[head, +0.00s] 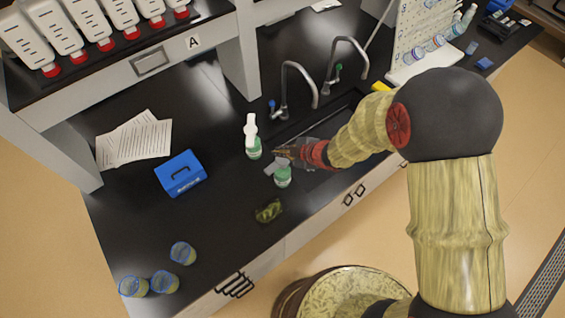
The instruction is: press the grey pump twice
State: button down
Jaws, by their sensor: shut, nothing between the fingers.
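The grey pump (273,166) tops a green bottle (283,180) on the black bench, in front of the sinks. A second green bottle (254,152) with a white pump (250,127) stands just behind and to its left. My gripper (283,153) is shut and empty. Its tips are right by the grey pump's head in the picture, on its far side. I cannot tell whether they touch it or hover above it. My arm reaches in from the right, over the sink.
A blue box (181,174) and paper sheets (135,138) lie to the left. A crumpled dark green packet (268,211) lies in front. Several beakers (166,282) stand near the front left edge. Two curved taps (284,95) rise behind the gripper.

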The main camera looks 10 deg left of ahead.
aim_at(277, 158)
jog(key=shift+f+b, duration=0.55)
jog(key=shift+f, duration=0.45)
dwell(0.7)
jog(key=shift+f+b, duration=0.3)
jog(key=shift+f, duration=0.1)
jog(key=shift+f+b, duration=0.75)
jog(key=shift+f, duration=0.15)
dwell(0.9)
dwell(0.4)
jog(key=shift+r+p, duration=1.15)
jog(key=shift+r, duration=0.15)
jog(key=shift+r, duration=0.15)
notch_tip(277, 158, up, 5)
jog(key=p, duration=0.4)
